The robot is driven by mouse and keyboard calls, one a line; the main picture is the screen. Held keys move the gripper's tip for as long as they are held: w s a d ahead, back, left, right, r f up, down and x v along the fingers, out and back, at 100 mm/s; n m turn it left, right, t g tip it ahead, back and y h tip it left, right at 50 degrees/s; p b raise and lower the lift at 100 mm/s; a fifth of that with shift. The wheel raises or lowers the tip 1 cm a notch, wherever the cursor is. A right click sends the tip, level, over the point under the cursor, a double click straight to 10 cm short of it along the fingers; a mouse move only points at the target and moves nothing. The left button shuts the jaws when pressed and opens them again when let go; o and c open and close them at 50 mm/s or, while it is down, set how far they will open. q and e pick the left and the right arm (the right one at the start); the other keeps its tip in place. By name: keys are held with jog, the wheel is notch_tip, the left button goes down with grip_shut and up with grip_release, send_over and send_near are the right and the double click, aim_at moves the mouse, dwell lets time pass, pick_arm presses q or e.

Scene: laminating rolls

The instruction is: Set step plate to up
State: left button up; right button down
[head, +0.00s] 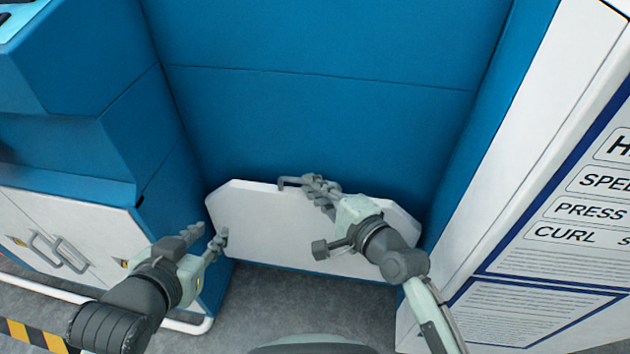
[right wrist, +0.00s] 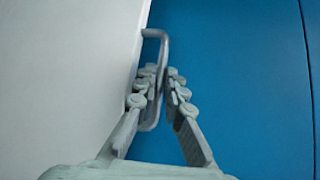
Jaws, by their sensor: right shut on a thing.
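The step plate (head: 265,220) is a white panel with cut corners, in front of the blue machine base; it stands tilted, its upper edge toward the blue wall. It is also at the left of the right wrist view (right wrist: 65,75). A grey bar handle (head: 287,180) is at its upper edge, and it also shows in the right wrist view (right wrist: 155,34). My right gripper (head: 318,184) is shut on this handle, one finger on each side of it in the wrist view (right wrist: 161,85). My left gripper (head: 208,236) is open and empty by the plate's left edge.
Blue machine walls (head: 330,110) close in behind and on both sides of the plate. A white cabinet with handles (head: 60,240) is at the left, with a white floor rail (head: 190,326) before it. A lettered panel (head: 560,250) stands at the right. Grey floor (head: 275,300) lies below.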

jog(key=shift+f, duration=0.2)
jog(key=c, duration=1.9)
grip_release()
jog(key=shift+r, duration=0.1)
jog(key=v, duration=1.2)
jog(key=shift+d, duration=0.1)
